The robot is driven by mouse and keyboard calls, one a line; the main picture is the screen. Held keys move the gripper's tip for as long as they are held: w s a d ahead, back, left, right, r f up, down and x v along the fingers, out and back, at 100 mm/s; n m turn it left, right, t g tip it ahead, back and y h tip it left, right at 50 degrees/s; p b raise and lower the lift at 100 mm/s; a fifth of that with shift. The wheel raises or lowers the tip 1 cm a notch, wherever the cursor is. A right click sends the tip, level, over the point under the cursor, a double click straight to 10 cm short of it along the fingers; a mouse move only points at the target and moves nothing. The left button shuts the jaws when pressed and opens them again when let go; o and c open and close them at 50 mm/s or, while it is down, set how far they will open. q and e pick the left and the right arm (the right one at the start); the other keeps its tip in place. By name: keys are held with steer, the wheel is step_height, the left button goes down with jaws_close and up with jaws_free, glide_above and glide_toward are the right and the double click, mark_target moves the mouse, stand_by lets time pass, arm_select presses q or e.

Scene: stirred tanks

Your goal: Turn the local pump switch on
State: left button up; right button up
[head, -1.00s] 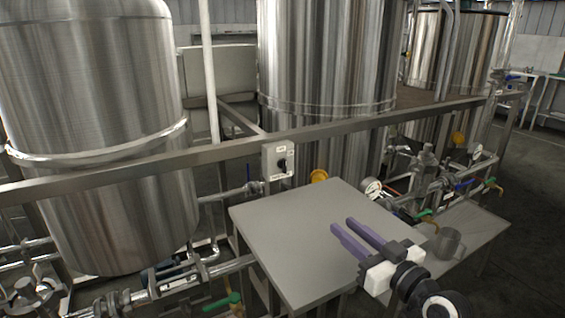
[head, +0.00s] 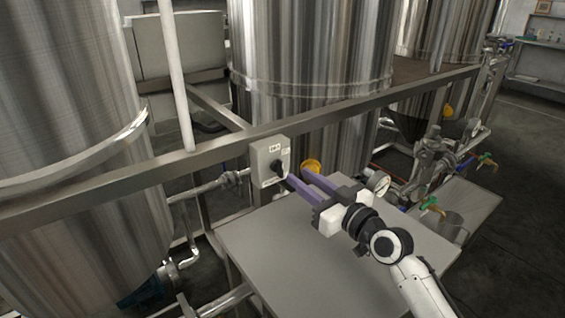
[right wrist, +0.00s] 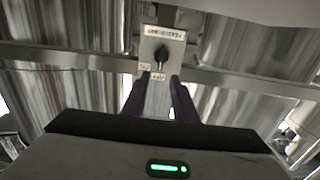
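The local pump switch (head: 270,161) is a light grey box with a black rotary knob (head: 280,168), fixed to the metal rail. It also shows in the right wrist view (right wrist: 176,42), where its knob (right wrist: 161,55) lies ahead of the fingers and labels sit on the box. My right gripper (head: 298,178) points at the switch with its purple fingers apart; its tips are close to the knob, and I cannot tell whether they touch it. In the right wrist view the right gripper (right wrist: 161,84) has nothing between its fingers. My left gripper is not in view.
A grey table top (head: 340,250) lies below the right gripper. The metal rail (head: 370,107) runs across the scene in front of large steel tanks (head: 310,60). Gauges, pipes and valves with coloured handles stand to the right, with a metal mug (head: 452,225) near them.

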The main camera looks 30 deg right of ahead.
mark_target(283, 164)
steer(key=w, duration=0.5)
steer(key=w+a, duration=0.1)
steer(key=w, duration=0.1)
steer(key=shift+w, duration=0.15)
jaws_close()
